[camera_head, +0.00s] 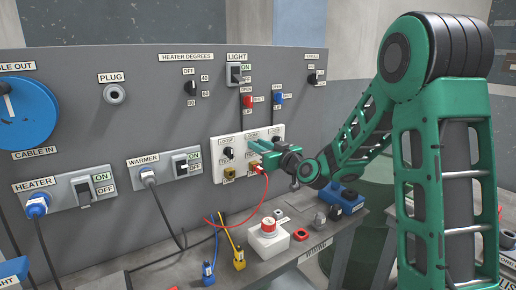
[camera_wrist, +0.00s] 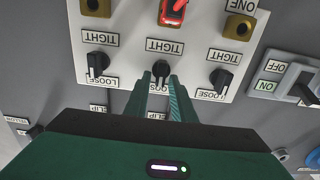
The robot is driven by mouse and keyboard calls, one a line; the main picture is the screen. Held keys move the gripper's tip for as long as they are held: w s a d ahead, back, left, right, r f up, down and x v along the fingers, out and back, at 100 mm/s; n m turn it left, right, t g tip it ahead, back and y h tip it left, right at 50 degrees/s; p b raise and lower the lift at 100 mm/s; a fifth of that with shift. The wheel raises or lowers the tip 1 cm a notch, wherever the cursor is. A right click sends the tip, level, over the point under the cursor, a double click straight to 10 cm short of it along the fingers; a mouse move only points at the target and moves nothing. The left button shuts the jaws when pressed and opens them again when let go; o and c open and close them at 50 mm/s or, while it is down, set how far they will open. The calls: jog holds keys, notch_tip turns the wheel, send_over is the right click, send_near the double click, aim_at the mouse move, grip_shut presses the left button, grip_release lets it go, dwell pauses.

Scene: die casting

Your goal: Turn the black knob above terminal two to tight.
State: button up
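The white terminal panel (camera_head: 219,172) carries three black knobs in a row; the wrist view shows it upside down. The middle black knob (camera_wrist: 161,70) is above the terminal with a red plug (camera_wrist: 172,11). Its handle points to the LOOSE label, away from the TIGHT label (camera_wrist: 165,47). My gripper (camera_wrist: 161,80) has its two green fingers apart, one on each side of this knob; I cannot tell whether they touch it. In the head view, my gripper (camera_head: 256,147) covers the middle knob. The red plug (camera_head: 258,169) shows below it.
Black knobs stand close on both sides, left (camera_wrist: 97,65) and right (camera_wrist: 221,80) in the wrist view. A red cable (camera_head: 237,216) hangs from the plug. A red button box (camera_head: 268,238) and loose connectors sit on the bench below.

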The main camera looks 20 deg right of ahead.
jog(key=shift+m, duration=0.3)
jog(key=m, duration=0.3)
jog(key=shift+d, duration=0.25)
jog(key=m, duration=0.6)
jog(key=d+f+m, duration=0.1)
jog(key=m, duration=0.2)
jog(key=shift+w+m, duration=0.2)
jog(key=shift+m, duration=0.1)
jog(key=m, duration=0.4)
jog(key=shift+d+f+m, duration=0.1)
jog(key=shift+f+m, duration=0.15)
jog(key=shift+m, duration=0.05)
grip_shut()
jog(key=m, duration=0.3)
jog(key=f+m, duration=0.1)
jog(key=m, duration=0.6)
jog(key=shift+s+a+f+m, duration=0.1)
jog(key=shift+a+f+m, duration=0.05)
jog(key=shift+a+m, duration=0.25)
jog(key=m, duration=0.6)
jog(key=shift+s+a, duration=0.1)
jog(key=shift+a, duration=0.2)
